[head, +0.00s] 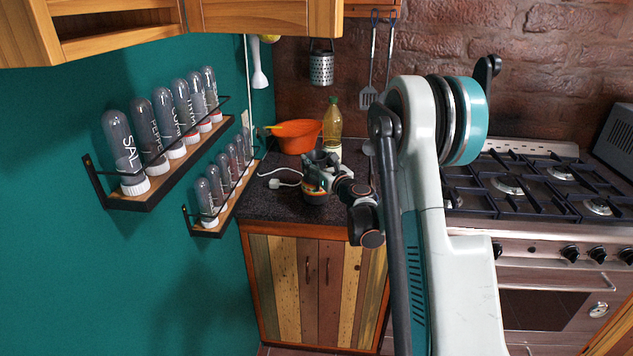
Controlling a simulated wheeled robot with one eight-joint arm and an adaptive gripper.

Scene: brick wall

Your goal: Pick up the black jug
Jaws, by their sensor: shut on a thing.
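A small dark jug (315,198) with an orange band is at the front of the dark counter, left of my arm. My gripper (321,174) is at its upper part and shut on it. The gripper and wrist cover much of the jug, so its handle and full outline are hard to make out. I cannot tell whether its base touches the counter.
An orange bowl (300,138) and an oil bottle (332,124) stand behind on the counter (262,207). A white cable and plug (283,183) lie to the left. Spice shelves (148,196) stick out from the green wall. A gas stove (535,190) is at the right.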

